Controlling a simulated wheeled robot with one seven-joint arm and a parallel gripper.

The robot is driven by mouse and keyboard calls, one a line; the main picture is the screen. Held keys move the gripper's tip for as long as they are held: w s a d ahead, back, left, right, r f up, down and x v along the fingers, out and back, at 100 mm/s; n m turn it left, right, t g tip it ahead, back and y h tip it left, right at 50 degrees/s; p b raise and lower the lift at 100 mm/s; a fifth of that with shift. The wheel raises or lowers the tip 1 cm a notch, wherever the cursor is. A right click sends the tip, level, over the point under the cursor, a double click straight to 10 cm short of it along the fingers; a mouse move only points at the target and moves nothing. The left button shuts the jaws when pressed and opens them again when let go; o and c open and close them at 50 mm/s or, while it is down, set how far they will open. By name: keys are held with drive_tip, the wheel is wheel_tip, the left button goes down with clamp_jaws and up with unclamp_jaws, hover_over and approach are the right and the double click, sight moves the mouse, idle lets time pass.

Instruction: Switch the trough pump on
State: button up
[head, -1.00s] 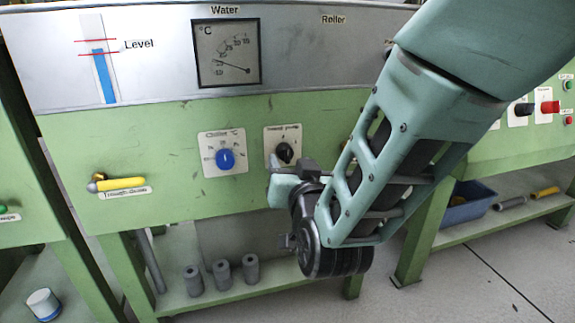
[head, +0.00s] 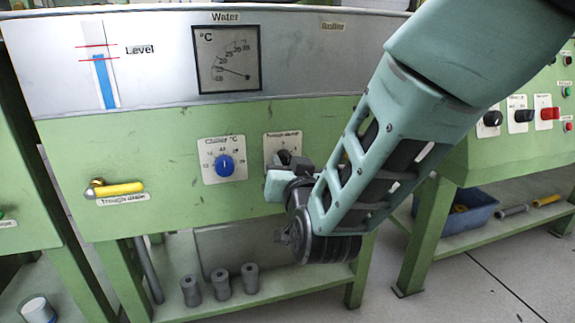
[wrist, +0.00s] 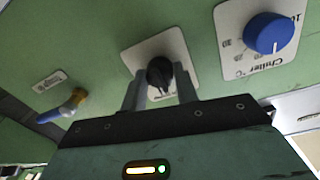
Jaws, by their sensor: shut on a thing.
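The trough pump switch is a black rotary knob on a pale plate (head: 282,139) in the green panel. In the head view the knob (head: 283,157) is partly hidden behind my gripper (head: 280,174). The wrist view shows the knob (wrist: 159,71) between the two fingers of my gripper (wrist: 160,86), one on each side. My gripper is shut on it. The plate's markings are mostly covered, so I cannot tell the knob's setting.
The blue chiller knob (head: 225,165) sits just left of the pump plate. A yellow trough drain handle (head: 119,188) is farther left. Grey cylinders (head: 220,284) stand on the shelf below. Another panel with black knobs (head: 492,118) is at the right.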

drive_tip(key=shift+m, duration=0.3)
drive_tip(key=m+b, duration=0.6)
drive_tip(key=m, duration=0.5)
drive_tip(key=shift+g, duration=0.4)
drive_tip(key=shift+y+b, duration=0.3)
drive_tip(key=o, duration=1)
drive_tip(key=shift+s+r, duration=0.1)
